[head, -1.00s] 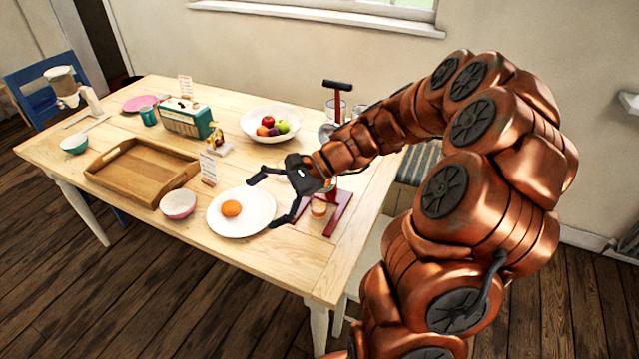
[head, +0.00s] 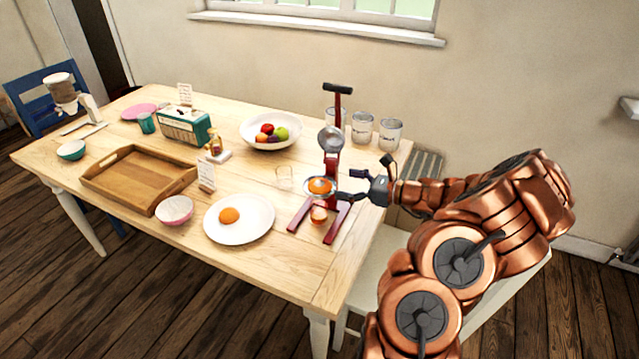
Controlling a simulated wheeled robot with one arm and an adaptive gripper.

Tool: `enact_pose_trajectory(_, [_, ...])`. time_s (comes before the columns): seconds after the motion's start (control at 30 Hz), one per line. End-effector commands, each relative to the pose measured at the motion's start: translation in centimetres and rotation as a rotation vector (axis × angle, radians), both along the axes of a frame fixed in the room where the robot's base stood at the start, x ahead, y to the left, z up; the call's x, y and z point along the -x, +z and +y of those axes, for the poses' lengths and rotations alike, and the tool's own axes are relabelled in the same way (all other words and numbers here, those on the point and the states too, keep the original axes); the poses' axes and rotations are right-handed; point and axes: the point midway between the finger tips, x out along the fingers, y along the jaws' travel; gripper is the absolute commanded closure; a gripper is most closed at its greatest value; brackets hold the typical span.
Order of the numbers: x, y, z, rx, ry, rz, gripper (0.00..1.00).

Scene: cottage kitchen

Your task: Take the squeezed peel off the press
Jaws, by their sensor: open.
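The red press (head: 333,168) stands on the right part of the table, with its black handle (head: 337,88) up and its metal dome (head: 331,139) raised above the lower cup. The orange peel (head: 320,185) sits in the press's lower cup. My gripper (head: 358,181) is open and empty just right of the cup, its fingers pointing left towards the peel. I cannot tell whether a fingertip touches the cup's rim.
A white plate (head: 258,230) with an orange fruit (head: 229,215) lies left of the press.

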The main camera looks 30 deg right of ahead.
Motion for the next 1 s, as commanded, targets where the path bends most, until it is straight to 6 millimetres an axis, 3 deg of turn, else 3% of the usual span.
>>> enact_pose_trajectory(0.5, [-4.2,-1.0,3.2,-0.001,0.004,0.0,0.07])
enact_pose_trajectory(0.87, [-4.7,-1.1,3.5,0.001,0.002,0.0,0.07])
enact_pose_trajectory(1.0, [-4.7,-1.1,3.5,0.001,0.002,0.0,0.21])
